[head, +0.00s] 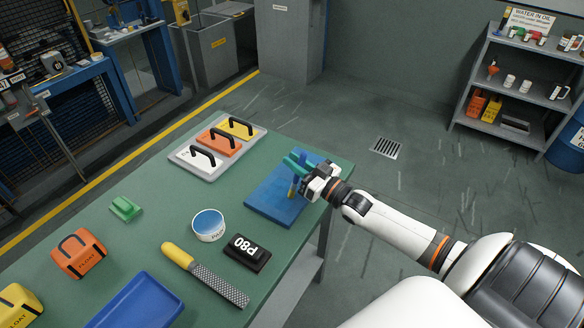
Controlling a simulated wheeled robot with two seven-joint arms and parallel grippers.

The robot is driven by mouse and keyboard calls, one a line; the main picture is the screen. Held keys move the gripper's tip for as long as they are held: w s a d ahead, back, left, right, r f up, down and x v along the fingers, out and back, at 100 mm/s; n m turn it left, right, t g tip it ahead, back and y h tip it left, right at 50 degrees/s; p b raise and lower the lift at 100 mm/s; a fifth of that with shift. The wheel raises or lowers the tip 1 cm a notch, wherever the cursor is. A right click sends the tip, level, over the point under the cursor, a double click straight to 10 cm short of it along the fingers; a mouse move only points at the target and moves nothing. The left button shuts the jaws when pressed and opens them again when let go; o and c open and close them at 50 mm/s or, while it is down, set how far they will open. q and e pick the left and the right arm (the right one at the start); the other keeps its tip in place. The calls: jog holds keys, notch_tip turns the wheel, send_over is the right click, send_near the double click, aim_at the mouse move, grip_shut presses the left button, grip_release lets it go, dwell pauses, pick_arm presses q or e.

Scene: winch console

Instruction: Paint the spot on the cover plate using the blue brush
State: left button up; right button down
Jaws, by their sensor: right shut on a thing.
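My right gripper (304,184) is over the blue plate (270,205) at the table's right edge and is shut on a slim tool. The tool's teal part (296,160) shows above the fingers, and a small yellow part (292,190) shows just below them. It looks like the brush, but the fingers hide much of it. I cannot tell whether its tip touches the plate. No separate spot is clear on the plate. A round white paint tub (208,225) with blue paint stands left of the plate. My left gripper is not in view.
A black P80 block (247,253) and a yellow-handled rasp (205,275) lie near the tub. A grey tray (178,158) with three handled blocks is at the back. A green block (125,208), orange float (80,253), yellow float (20,305) and blue tray (115,310) are left.

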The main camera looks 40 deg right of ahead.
jog(key=shift+w+d, duration=0.2)
jog(key=shift+d, duration=0.3)
jog(key=shift+r+p, duration=2.3)
jog(key=shift+r, duration=0.2)
